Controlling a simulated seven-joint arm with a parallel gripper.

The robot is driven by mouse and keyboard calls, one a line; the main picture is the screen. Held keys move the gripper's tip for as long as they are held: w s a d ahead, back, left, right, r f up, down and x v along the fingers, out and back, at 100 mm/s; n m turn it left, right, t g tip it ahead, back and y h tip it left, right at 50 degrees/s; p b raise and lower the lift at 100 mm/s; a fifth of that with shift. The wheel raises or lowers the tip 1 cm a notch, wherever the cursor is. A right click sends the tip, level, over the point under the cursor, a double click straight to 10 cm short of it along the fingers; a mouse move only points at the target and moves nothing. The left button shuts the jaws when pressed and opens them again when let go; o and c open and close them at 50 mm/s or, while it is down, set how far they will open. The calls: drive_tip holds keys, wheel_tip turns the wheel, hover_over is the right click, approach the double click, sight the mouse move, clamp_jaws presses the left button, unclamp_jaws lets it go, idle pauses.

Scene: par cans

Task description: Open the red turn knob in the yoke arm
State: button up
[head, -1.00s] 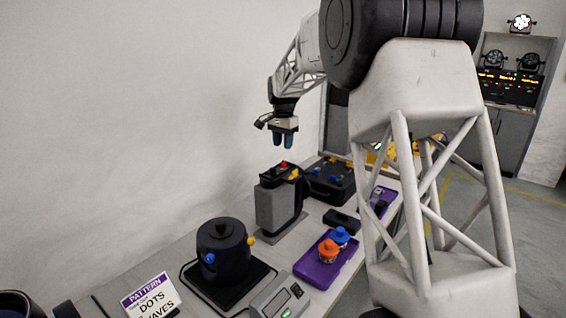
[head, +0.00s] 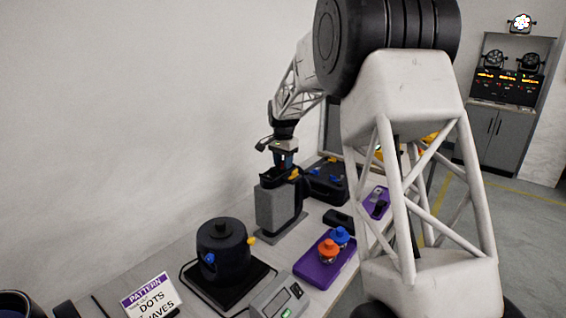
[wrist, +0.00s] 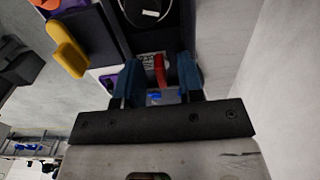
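The red turn knob (wrist: 159,70) shows in the wrist view as a red upright bar between my two blue fingertips. My gripper (wrist: 159,76) is open around it, with a gap visible on each side. In the head view my gripper (head: 284,160) is down at the top of the dark yoke arm fixture with its grey block (head: 277,208). There the fingers and wrist mostly hide the red knob. A yellow knob (head: 294,174) sits beside the fingers on the same fixture and also shows at the left in the wrist view (wrist: 67,48).
A black pot-like housing (head: 223,250) with blue and yellow knobs stands nearer on the bench. A purple tray (head: 312,275) holds an orange and a blue knob piece. A black case (head: 325,190) with blue parts lies just behind the fixture. The wall is close on the left.

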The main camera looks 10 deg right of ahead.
clamp_jaws()
drive_tip(key=shift+n, duration=0.3)
drive_tip(key=n, duration=0.3)
drive_tip(key=shift+d+n, duration=0.1)
drive_tip(key=shift+n, duration=0.3)
drive_tip(key=n, duration=0.4)
drive_tip(key=shift+s+d+n, duration=0.1)
drive_tip(key=shift+n, duration=0.2)
drive_tip(key=n, duration=0.4)
drive_tip(key=shift+n, duration=0.3)
drive_tip(key=shift+d+n, duration=0.15)
drive_tip(key=shift+n, duration=2.05)
